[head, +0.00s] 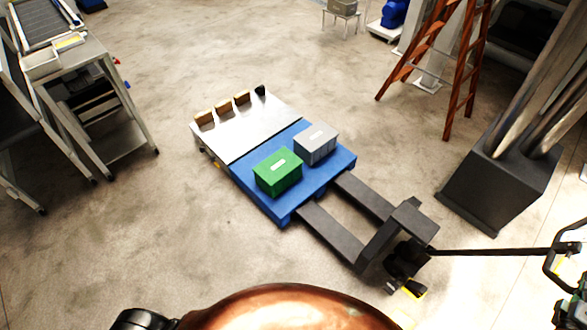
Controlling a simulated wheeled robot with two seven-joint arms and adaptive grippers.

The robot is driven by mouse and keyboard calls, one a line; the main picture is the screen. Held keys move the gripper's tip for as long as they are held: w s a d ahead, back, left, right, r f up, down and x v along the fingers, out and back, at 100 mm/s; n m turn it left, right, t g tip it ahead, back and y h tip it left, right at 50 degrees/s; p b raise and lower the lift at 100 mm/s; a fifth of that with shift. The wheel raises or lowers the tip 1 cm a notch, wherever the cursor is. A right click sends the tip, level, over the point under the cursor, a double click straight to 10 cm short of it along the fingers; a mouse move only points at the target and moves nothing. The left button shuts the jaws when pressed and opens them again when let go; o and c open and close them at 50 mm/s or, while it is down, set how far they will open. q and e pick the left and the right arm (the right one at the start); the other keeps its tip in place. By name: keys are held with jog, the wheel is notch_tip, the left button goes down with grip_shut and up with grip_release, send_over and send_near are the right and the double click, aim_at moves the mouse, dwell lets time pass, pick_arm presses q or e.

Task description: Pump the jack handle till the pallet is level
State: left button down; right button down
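A black pallet jack (333,238) stands on the floor, its forks reaching up-left under the blue pallet (284,208). The pallet carries a green box (278,172) and a grey box (316,144). A pale metal plate (245,127) adjoins its far side. I cannot tell from this angle whether the pallet is level. The jack handle (485,252) runs right, nearly horizontal in the picture, to a dark loop grip at the right edge. My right gripper (572,292) is partly cut off beside that loop; whether it touches or holds it is unclear. My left gripper is out of view.
Wooden blocks (223,107) and a small black item stand along the plate's far edge. A wooden ladder (460,70) and a dark column base (500,185) are at right. A metal workbench (100,90) is at left. Floor left of the pallet is clear.

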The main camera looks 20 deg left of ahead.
jog(key=w+a+r, duration=0.2)
jog(key=w+a, duration=0.5)
jog(key=a, duration=0.4)
jog(key=w+a+r+p, duration=0.1)
jog(key=w+a+r, duration=0.2)
jog(key=w+a, duration=0.3)
jog(key=w+a+r+p, duration=0.1)
jog(key=w+a+r, duration=0.2)
jog(key=w+a, duration=0.4)
jog(key=a, duration=0.9)
jog(key=shift+w+a, duration=0.35)
jog(key=shift+a, duration=0.05)
jog(key=s+d+p, duration=0.2)
jog(key=s+d, duration=0.1)
jog(key=d, duration=0.2)
jog(key=shift+r, duration=0.15)
